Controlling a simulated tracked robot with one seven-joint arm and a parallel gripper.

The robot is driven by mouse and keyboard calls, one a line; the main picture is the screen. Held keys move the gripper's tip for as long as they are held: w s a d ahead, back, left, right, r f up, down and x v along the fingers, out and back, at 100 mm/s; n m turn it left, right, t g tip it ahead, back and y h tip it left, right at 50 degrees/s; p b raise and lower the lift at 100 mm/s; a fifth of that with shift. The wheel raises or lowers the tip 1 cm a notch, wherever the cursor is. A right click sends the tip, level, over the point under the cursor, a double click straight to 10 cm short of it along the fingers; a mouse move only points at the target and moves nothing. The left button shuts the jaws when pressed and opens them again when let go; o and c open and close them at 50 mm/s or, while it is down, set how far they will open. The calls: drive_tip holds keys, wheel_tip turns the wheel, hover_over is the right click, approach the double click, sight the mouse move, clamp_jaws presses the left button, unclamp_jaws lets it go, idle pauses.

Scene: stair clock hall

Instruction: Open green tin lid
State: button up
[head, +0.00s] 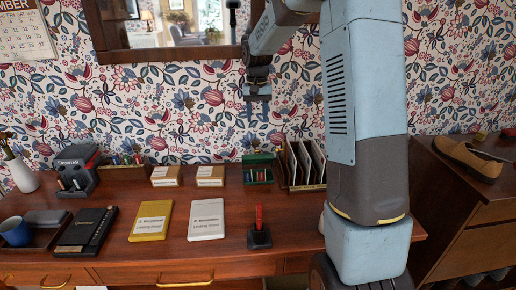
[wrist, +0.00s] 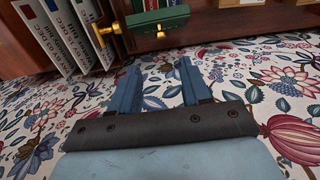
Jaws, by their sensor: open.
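The green tin (head: 257,160) sits at the back of the wooden desk, left of a rack of upright folders. Small coloured items show at its front, and I cannot tell how far its lid is raised. In the wrist view a green tin part (wrist: 160,18) with brass-coloured fittings shows at the top, beyond my fingertips. My gripper (head: 257,112) hangs above and behind the tin, in front of the floral wall. Its two blue fingers (wrist: 157,68) are apart with nothing between them, and they do not touch the tin.
The folder rack (head: 303,164) stands close to the tin's right. Two small boxes (head: 210,175) stand to its left. A red-handled item on a dark base (head: 259,238) stands in front, with yellow (head: 151,221) and white (head: 206,220) booklets to its left. A mirror (head: 170,50) hangs above.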

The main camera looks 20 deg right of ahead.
wheel_tip(320, 180, down, 14)
drive_tip(key=shift+w+f, duration=0.1)
drive_tip(key=shift+w, duration=0.05)
idle(0.5)
clamp_jaws()
idle(0.4)
